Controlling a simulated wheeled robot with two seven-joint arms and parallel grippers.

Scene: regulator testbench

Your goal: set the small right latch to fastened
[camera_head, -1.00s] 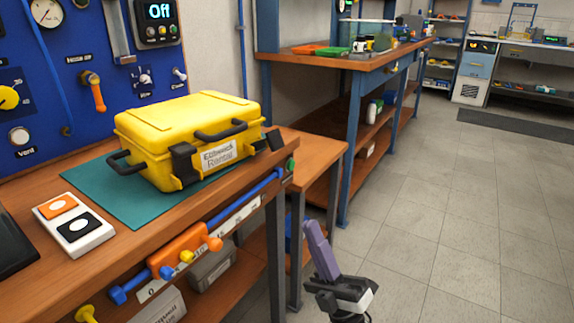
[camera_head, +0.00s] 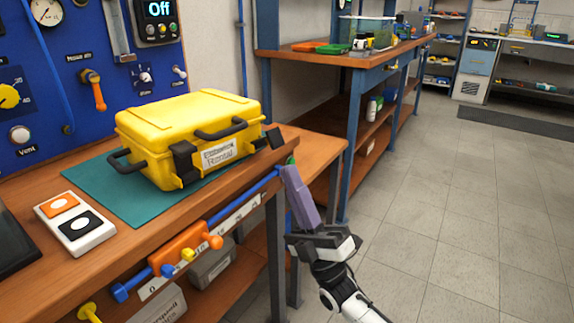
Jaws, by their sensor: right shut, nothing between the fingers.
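The yellow case (camera_head: 185,125) lies closed-lidded on a teal mat (camera_head: 95,188) on the workbench. Its small right latch (camera_head: 275,138) is a dark flap at the right end of the front, sticking outward from the case. The other black latch (camera_head: 184,160), left of the label, lies against the case front. My right gripper (camera_head: 290,172) has purple fingers, shut and empty, pointing up just off the bench's right front corner. Its fingertips are below and slightly right of the right latch, apart from it. My left gripper is out of view.
A blue rail with an orange slider (camera_head: 185,250) runs along the bench front. A white box with two buttons (camera_head: 75,224) sits left of the case. A lower wooden table (camera_head: 318,152) stands behind my right gripper. The floor at right is clear.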

